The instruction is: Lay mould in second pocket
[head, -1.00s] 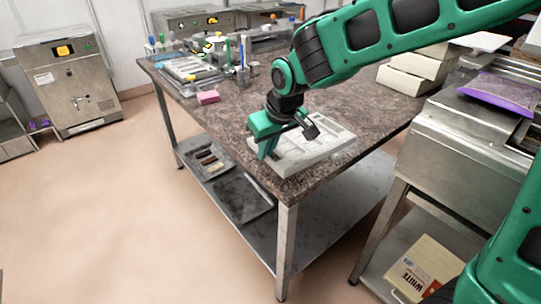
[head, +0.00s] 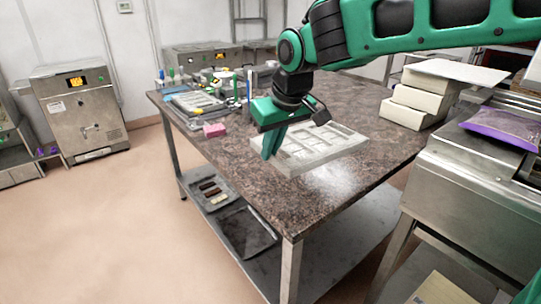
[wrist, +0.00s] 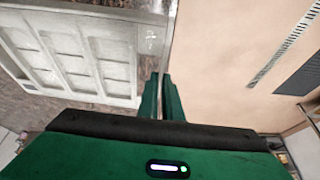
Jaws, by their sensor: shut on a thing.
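My gripper (head: 271,146) points down over the stone-topped table and is shut on the left edge of a pale grey-white mould (head: 318,143). The mould is a flat rectangular block with several shallow rectangular recesses, lying roughly level with its open side up. In the wrist view the mould (wrist: 75,50) fills the upper left, and the fingers (wrist: 162,97) close at its rim. It appears to be a little above the tabletop, but I cannot tell for certain. I cannot make out which place is the second pocket.
The table (head: 365,180) is clear around the mould. A pink block (head: 214,130) and a tool tray (head: 197,104) lie at the back left. White boxes (head: 415,106) are stacked at the right, beside a steel machine (head: 465,165) carrying a purple bag (head: 500,130).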

